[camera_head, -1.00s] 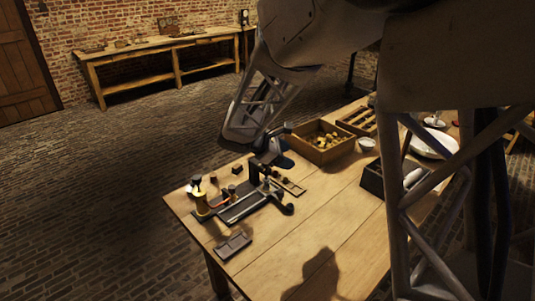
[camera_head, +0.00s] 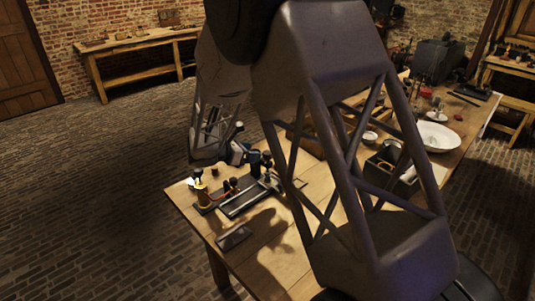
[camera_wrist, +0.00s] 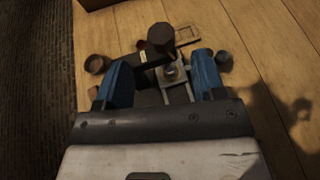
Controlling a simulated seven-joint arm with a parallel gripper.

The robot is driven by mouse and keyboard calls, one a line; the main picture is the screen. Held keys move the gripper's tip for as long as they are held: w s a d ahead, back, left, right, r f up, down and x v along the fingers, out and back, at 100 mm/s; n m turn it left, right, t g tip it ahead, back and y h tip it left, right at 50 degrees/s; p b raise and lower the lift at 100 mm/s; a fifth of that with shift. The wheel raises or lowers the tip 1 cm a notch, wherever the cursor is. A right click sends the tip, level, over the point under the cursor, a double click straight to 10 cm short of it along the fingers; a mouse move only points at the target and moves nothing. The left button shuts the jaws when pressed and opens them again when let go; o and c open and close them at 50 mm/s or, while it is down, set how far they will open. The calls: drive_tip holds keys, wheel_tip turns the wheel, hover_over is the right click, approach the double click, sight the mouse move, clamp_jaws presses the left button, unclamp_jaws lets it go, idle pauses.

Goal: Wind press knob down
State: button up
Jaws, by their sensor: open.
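The press stands on a dark base (camera_head: 243,200) near the table's left corner. Its dark post and knob (camera_head: 267,160) show just right of my gripper (camera_head: 238,155). In the wrist view a dark round knob (camera_wrist: 161,37) lies beyond and between the fingertips. My gripper (camera_wrist: 164,78) is open, with one blue finger on each side of a small metal block with a round hole (camera_wrist: 170,72). I see nothing gripped. I cannot tell whether a finger touches the press. A brass-coloured jar (camera_head: 200,194) with a dark top stands at the base's left end.
A flat dark tray (camera_head: 233,238) lies at the near table edge. A wooden box (camera_head: 305,142) stands behind the press, partly hidden by my arm. A dark crate (camera_head: 388,172) and white basin (camera_head: 436,137) are to the right. Small dark cups (camera_wrist: 97,64) flank the press.

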sight(266, 153)
drive_tip(key=shift+x, duration=3.9)
drive_tip(key=shift+c, duration=0.3)
drive_tip(key=c, duration=0.9)
drive_tip(key=shift+o, duration=0.2)
